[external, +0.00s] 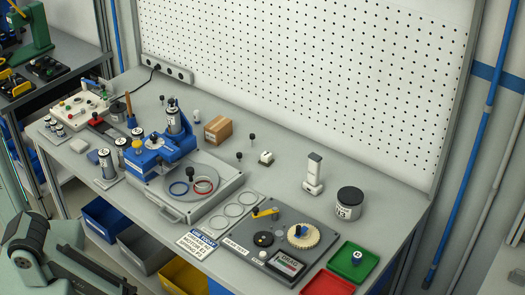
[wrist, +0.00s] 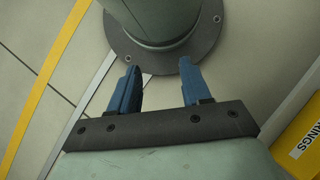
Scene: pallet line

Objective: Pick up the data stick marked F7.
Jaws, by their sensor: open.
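My gripper (wrist: 160,68) is open in the wrist view, its two blue fingers apart with nothing between them. A round base plate of my own is just beyond the fingertips. In the external view my arm shows only at the lower left, away from the bench top. I cannot read F7 for certain on anything. A small blue piece with a white marked face (external: 356,258) stands in a green tray at the bench's front right; its mark is too small to read surely. No data stick shows in the wrist view.
The grey bench (external: 395,215) holds a blue press fixture (external: 160,155), a dark plate with gears (external: 325,227), a green tray (external: 373,262), a red tray (external: 325,285) and a dark-lidded jar (external: 349,202). Bins, including a yellow one (external: 183,276), hang below the front edge. A white pegboard (external: 320,70) closes the back.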

